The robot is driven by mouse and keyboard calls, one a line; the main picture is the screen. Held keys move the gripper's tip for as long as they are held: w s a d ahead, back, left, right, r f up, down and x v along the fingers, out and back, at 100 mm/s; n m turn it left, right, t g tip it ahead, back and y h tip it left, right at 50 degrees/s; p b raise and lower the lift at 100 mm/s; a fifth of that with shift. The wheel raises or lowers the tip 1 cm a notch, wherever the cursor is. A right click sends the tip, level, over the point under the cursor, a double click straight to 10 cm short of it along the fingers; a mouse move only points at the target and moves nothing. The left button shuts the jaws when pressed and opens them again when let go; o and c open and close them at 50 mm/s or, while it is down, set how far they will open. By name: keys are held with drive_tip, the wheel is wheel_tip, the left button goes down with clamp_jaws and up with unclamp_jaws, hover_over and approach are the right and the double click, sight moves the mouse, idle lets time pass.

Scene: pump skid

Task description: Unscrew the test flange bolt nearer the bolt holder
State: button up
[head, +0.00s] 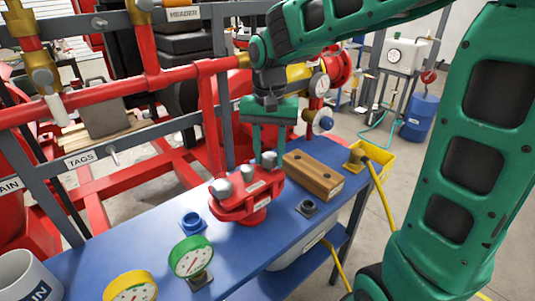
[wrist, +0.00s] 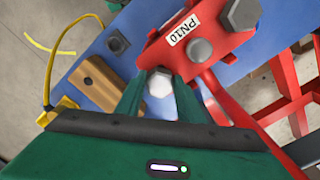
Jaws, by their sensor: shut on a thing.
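The red test flange (head: 245,200) stands on the blue bench with several grey hex bolts in its top. My green gripper (head: 264,140) points down over the flange's right end, beside the wooden bolt holder (head: 313,174). In the wrist view its fingers (wrist: 160,95) are shut around the head of the bolt (wrist: 159,82) nearer the holder. That bolt also shows in the head view (head: 269,159). Another bolt (wrist: 199,50) sits near the PN10 label, and a third (wrist: 241,14) at the far end. Whether the held bolt's shank is still in the flange is hidden.
A green-rimmed gauge (head: 191,257), a yellow-rimmed gauge (head: 130,287) and a blue fitting (head: 193,222) stand on the bench (head: 145,242). A yellow bin (head: 373,158) is at its far right end. Red pipework (head: 110,90) and grey framing rise behind the flange.

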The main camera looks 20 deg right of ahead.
drive_tip(key=shift+w+a+n, duration=0.1)
drive_tip(key=shift+w+n, duration=0.1)
drive_tip(key=shift+n, duration=1.2)
drive_tip(key=o, duration=1.2)
drive_tip(key=shift+c, duration=0.2)
drive_tip(key=shift+s, duration=0.1)
wheel_tip(320, 180, up, 11)
drive_tip(key=shift+f, duration=0.15)
